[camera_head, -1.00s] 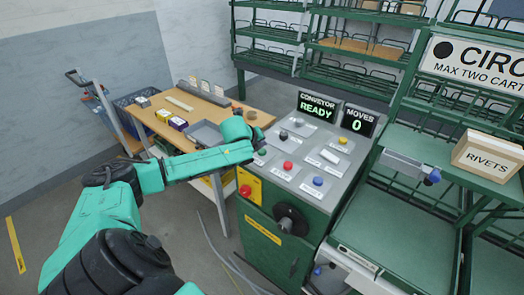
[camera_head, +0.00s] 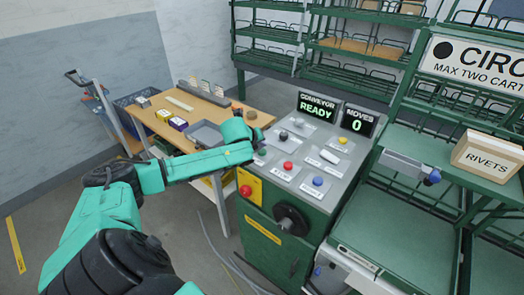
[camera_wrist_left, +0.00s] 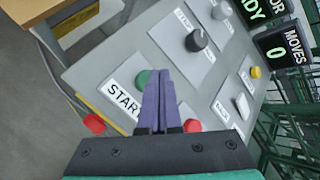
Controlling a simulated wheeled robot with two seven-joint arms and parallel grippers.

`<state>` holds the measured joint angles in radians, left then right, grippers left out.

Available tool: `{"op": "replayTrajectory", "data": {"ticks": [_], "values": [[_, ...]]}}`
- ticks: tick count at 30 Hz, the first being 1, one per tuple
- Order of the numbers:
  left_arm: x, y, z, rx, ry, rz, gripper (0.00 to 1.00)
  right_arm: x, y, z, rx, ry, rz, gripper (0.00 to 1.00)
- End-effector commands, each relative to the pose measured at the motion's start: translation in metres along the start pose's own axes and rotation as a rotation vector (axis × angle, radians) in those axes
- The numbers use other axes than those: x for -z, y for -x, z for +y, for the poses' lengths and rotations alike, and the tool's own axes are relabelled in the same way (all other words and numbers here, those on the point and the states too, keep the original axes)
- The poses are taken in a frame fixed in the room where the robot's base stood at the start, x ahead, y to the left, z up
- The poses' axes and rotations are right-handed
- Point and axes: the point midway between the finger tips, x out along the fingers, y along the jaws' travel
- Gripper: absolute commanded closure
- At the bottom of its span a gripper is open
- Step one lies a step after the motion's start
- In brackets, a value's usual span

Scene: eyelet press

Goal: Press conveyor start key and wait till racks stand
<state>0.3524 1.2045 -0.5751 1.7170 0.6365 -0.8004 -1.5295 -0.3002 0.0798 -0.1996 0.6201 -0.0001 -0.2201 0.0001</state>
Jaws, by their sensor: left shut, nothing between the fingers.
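The control panel (camera_head: 325,190) stands in the middle of the head view. Its screen (camera_head: 318,107) reads CONVEYOR READY and a second screen (camera_head: 358,122) reads MOVES 0. My left gripper (camera_wrist_left: 162,75) is shut and empty over the panel's left side. In the wrist view its fingertips are right beside the green start key (camera_wrist_left: 142,78), overlapping its edge; I cannot tell whether they touch it. The START label (camera_wrist_left: 123,97) lies below the key. Green racks (camera_head: 270,35) stand at the back. My right gripper is out of view.
Near the start key are a red button (camera_wrist_left: 192,126), a black knob (camera_wrist_left: 196,40) and a red mushroom button (camera_head: 246,190) on a yellow plate. A blue button (camera_head: 318,182) is farther right. A wooden table (camera_head: 165,130) with boxes stands left; a RIVETS box (camera_head: 487,158) is right.

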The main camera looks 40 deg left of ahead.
Motion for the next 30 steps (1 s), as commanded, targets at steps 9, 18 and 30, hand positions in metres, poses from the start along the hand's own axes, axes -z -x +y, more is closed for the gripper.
{"op": "replayTrajectory", "data": {"ticks": [9, 18, 30], "values": [[0.0033, -0.0042, 0.0034, -0.001, 0.000, 0.001, 1.00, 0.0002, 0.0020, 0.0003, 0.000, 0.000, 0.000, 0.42], [0.0043, -0.0054, 0.0041, -0.001, 0.000, 0.001, 1.00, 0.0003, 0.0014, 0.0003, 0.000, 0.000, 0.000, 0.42], [0.0069, -0.0088, 0.0064, 0.000, 0.000, 0.001, 1.00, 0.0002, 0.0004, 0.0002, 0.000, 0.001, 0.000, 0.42]]}}
